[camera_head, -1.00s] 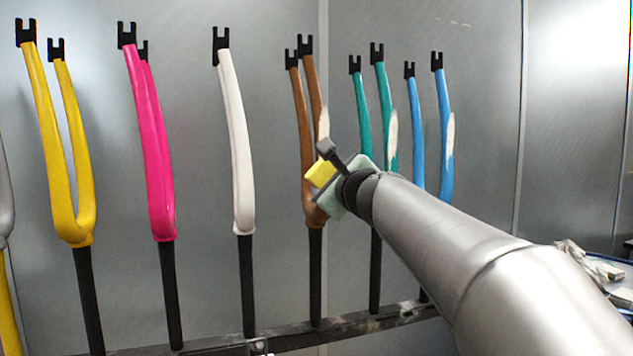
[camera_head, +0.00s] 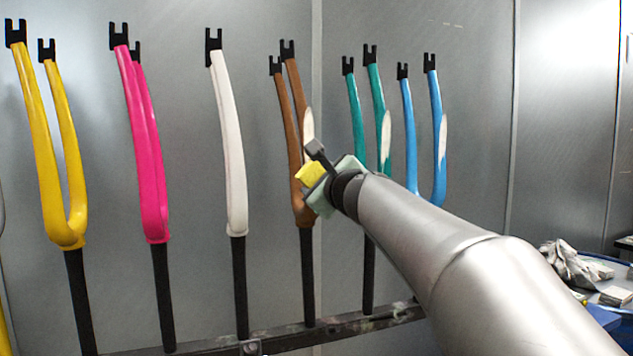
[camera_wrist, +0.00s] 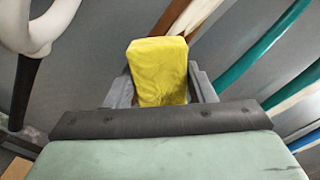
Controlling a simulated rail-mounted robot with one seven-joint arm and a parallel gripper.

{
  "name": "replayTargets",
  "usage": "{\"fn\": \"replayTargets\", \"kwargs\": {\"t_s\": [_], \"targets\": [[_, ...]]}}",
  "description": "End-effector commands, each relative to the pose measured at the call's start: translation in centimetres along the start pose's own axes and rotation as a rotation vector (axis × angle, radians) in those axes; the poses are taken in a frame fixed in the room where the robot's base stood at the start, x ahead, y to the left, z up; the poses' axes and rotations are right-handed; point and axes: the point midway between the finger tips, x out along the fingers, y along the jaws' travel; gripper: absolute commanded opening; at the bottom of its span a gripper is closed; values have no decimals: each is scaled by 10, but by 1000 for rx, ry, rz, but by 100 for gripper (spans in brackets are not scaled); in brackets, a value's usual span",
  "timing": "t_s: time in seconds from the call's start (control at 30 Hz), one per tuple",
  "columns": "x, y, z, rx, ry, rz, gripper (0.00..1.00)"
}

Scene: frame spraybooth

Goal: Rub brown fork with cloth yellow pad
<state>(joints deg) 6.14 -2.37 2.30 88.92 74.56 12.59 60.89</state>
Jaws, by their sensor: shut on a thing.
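The brown fork (camera_head: 288,130) stands upright on a black post, legs up with black tips, and has a pale patch on its right leg. My gripper (camera_head: 318,174) is shut on the yellow pad (camera_head: 309,173), a soft-looking block. The pad is at the lower part of the fork's legs, just above the crown. My gripper covers part of the fork there, and I cannot tell whether pad and fork touch. In the wrist view the yellow pad (camera_wrist: 158,70) sits between the grey fingers, and the brown fork (camera_wrist: 171,18) passes behind its top.
A white fork (camera_head: 231,140) stands left of the brown one, then a pink fork (camera_head: 150,150) and a yellow fork (camera_head: 50,150). Teal (camera_head: 357,120) and blue (camera_head: 410,130) forks stand close on the right. A side table at lower right holds a crumpled cloth (camera_head: 568,265).

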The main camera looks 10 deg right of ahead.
Motion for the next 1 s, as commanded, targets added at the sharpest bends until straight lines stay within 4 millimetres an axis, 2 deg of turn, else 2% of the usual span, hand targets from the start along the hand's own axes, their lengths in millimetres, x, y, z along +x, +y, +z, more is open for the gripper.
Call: {"fn": "replayTargets", "kwargs": {"t_s": [0.43,0.73,1.0], "targets": [[-1,-24,25,0,-1,0,31],[0,-31,31,0,-1,0,31],[2,-49,49,0,-1,0,31]]}}
